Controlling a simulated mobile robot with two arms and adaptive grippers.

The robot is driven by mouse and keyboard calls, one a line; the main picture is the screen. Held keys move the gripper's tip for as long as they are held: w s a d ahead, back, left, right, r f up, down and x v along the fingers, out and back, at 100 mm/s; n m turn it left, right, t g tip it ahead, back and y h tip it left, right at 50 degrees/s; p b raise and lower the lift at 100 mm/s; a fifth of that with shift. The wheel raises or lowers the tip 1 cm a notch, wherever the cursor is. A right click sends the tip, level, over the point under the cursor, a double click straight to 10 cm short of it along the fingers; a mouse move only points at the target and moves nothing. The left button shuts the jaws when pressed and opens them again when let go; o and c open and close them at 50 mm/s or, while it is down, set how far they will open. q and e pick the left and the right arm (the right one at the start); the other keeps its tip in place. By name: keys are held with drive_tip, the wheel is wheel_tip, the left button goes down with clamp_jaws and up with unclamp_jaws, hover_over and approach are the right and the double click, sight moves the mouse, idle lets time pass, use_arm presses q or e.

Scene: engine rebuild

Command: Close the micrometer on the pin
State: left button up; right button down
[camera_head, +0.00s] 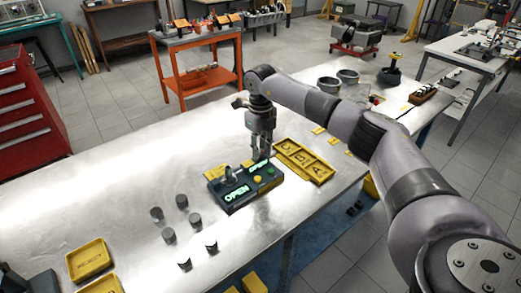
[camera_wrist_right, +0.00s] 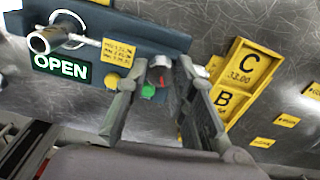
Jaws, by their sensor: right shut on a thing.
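The dark teal micrometer station (camera_head: 232,201) stands on the metal table. It has lit green OPEN signs, a yellow button (camera_head: 257,178) and a green button. The grey micrometer (camera_wrist_right: 55,38) is on top of it in the wrist view. My right gripper (camera_head: 262,157) is low over the station's far right end, beside the micrometer. In the wrist view its fingers (camera_wrist_right: 160,78) are on either side of a small grey cylinder (camera_wrist_right: 160,63), which looks like a pin. The green button (camera_wrist_right: 148,91) shows just below. I cannot tell whether a pin is between the micrometer's jaws.
Several dark pins (camera_head: 169,235) stand on the table to the left. A yellow lettered tray (camera_head: 317,169) lies close to the right of the station. A yellow REJECT tray (camera_head: 90,259) is at the lower left. The table's far left part is clear.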

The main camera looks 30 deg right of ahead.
sight(261, 150)
drive_tip(key=n, duration=0.5)
drive_tip(key=shift+n+b, duration=0.3)
drive_tip(key=shift+b, duration=0.1)
drive_tip(key=n, duration=0.5)
drive_tip(key=shift+w+n+b, duration=0.1)
drive_tip(key=shift+n+b, duration=0.25)
drive_tip(key=shift+n, duration=0.05)
drive_tip(key=shift+r, duration=0.1)
drive_tip(key=c, duration=1.3)
unclamp_jaws()
drive_tip(key=shift+c, duration=0.2)
wheel_tip(261, 150, up, 12)
